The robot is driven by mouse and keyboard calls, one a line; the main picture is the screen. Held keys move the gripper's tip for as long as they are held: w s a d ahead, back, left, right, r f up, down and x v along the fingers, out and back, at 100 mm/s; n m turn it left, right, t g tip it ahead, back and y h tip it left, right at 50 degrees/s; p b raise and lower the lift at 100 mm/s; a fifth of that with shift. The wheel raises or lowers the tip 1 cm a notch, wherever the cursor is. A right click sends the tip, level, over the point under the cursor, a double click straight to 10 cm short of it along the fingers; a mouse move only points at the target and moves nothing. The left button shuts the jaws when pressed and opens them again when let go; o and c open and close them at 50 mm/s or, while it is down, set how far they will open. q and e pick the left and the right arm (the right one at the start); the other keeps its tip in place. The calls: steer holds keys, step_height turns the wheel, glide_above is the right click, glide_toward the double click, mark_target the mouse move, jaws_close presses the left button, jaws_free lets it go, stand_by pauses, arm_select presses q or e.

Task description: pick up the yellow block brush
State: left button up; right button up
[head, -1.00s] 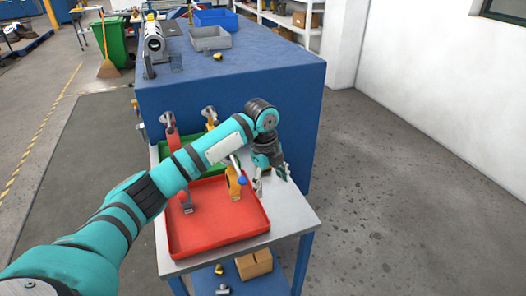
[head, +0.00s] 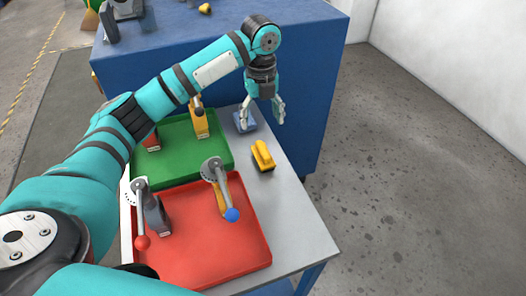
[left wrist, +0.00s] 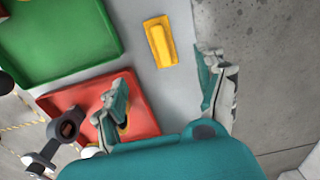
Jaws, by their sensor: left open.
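The yellow block brush (head: 263,155) lies on the grey table top, right of the green tray, with a dark underside. It also shows in the left wrist view (left wrist: 160,42), top centre, clear of both fingers. My left gripper (head: 262,114) is open and empty, pointing down above the table beyond the brush in the head view. In the left wrist view its two spread fingers (left wrist: 167,88) show below and to the sides of the brush, not touching it. My right gripper is not in view.
A red tray (head: 246,263) holds valves with red and blue ball handles. A green tray (head: 215,165) behind it holds more valves, partly hidden by my arm. A small blue object (head: 245,123) lies near the gripper. The blue bench (head: 310,90) stands behind.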

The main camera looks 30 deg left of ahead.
mark_target(263, 149)
arm_select(q)
step_height(263, 149, down, 4)
steer(key=shift+s+r, duration=0.1)
steer(key=shift+s, duration=0.05)
steer(key=f, duration=0.4)
steer(key=shift+w+f+p, duration=0.15)
steer(key=shift+w+p, duration=0.05)
steer(key=shift+p, duration=0.15)
steer(key=shift+f, duration=0.45)
step_height(263, 149, down, 5)
steer(key=shift+w+d+r+p, duration=0.1)
steer(key=shift+w+p, duration=0.05)
steer(key=shift+p, duration=0.4)
steer(key=c, duration=1.3)
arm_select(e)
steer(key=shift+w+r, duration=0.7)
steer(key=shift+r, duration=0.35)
